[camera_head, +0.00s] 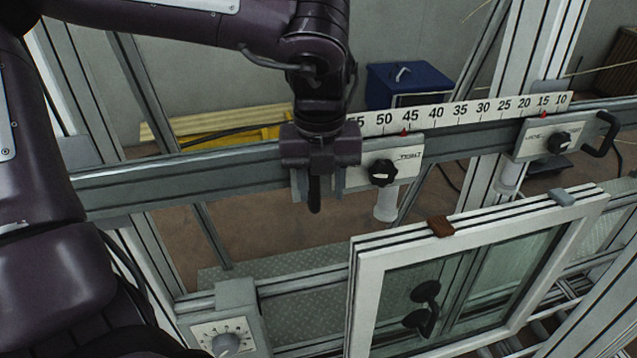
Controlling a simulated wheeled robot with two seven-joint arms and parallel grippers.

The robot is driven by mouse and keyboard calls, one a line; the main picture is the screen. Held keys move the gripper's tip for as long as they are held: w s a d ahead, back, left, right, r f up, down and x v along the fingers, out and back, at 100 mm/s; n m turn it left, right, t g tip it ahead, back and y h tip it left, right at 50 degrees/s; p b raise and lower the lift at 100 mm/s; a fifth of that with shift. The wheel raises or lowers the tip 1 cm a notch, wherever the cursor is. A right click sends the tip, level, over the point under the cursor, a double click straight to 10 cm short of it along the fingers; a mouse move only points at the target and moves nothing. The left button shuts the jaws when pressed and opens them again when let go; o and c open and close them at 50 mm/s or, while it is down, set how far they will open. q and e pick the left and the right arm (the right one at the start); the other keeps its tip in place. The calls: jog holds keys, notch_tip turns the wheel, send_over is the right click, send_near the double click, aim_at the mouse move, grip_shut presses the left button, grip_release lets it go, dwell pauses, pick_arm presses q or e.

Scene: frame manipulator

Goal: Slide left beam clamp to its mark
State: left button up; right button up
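The left beam clamp (408,163) is a pale block with a black knob (382,172) and a white cylinder below it. It sits on the grey horizontal beam (180,180), its red pointer (404,132) near 45 on the number scale (470,110). My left gripper (318,193) points down at the clamp's left side. Its fingers stand apart on either side of a black upright part, probably the clamp's handle, mostly hidden by the gripper. A gap shows beside the right finger, so contact is unclear. My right gripper is out of view.
The right beam clamp (548,137), with a black handle (603,134), sits near 15. A white window frame (362,300) with a brown block (440,226) stands below. A dial box (228,320) is at lower left. The beam left of my gripper is clear.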

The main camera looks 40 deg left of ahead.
pick_arm(q)
jog(key=shift+w+d, duration=0.3)
jog(key=shift+w, duration=0.1)
jog(key=shift+a+r, duration=0.1)
jog(key=shift+r, duration=0.1)
notch_tip(320, 180, up, 7)
jog(key=b, duration=0.2)
jog(key=shift+r, duration=0.15)
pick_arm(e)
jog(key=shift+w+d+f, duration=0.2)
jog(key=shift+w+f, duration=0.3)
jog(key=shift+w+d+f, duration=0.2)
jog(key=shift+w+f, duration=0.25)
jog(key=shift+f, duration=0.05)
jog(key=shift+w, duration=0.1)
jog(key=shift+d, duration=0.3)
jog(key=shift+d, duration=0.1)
